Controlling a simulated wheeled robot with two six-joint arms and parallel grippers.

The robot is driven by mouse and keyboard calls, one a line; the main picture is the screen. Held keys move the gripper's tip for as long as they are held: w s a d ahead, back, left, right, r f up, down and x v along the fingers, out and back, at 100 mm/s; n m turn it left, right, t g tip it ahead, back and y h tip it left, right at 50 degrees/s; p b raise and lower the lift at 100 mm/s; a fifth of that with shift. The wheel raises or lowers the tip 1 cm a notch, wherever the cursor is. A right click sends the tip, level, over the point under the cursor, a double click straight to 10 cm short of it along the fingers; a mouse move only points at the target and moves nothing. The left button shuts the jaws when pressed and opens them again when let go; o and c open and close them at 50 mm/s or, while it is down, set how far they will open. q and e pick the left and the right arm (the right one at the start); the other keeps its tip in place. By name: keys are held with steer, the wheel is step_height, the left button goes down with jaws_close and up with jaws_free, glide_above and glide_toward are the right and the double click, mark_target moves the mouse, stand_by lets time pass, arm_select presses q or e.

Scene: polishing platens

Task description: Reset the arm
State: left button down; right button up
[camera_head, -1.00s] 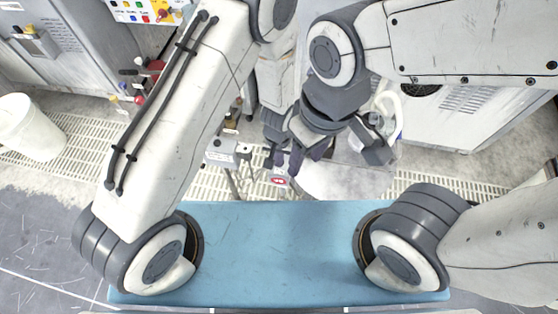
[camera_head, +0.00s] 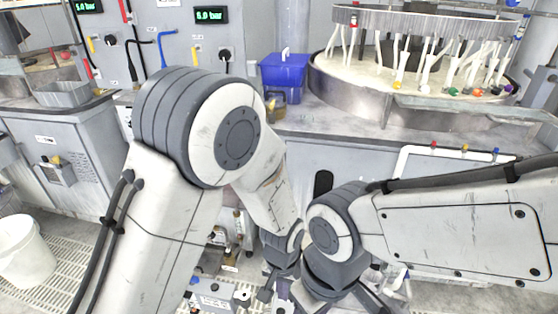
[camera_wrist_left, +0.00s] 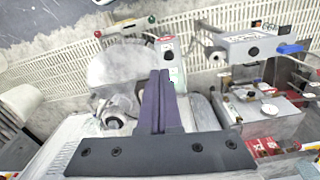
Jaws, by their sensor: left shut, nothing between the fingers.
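In the left wrist view, my left gripper (camera_wrist_left: 160,74) points away from the camera with its two dark fingers pressed together. They are empty and lie over a pale floor and slatted grating. In the head view, my left arm comes in from the left, bends at a large white and grey elbow, and runs down to the left gripper (camera_head: 276,290) at the lower middle. My right gripper (camera_head: 345,298) is close beside it at the bottom edge, partly cut off. Its fingertips are not clear.
A bench with a round polishing machine (camera_head: 420,100) and a blue bin (camera_head: 284,72) stands ahead. A white bucket (camera_head: 22,252) is on the grating at left.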

steer(key=shift+r+p, duration=0.85)
steer(key=shift+r, duration=0.1)
jaws_close()
arm_select(q)
steer(key=s+a+r+m, duration=0.1)
steer(key=s+a+r, duration=0.2)
steer(key=s+r, duration=0.3)
steer(key=s+a+r+m, duration=0.2)
steer(key=s+r, duration=0.5)
steer(key=r, duration=0.6)
steer(key=shift+s+a+r+h, duration=0.15)
steer(key=shift+s+a+h, duration=0.05)
steer(key=shift+a+h, duration=0.2)
arm_select(e)
steer(key=shift+a, duration=0.1)
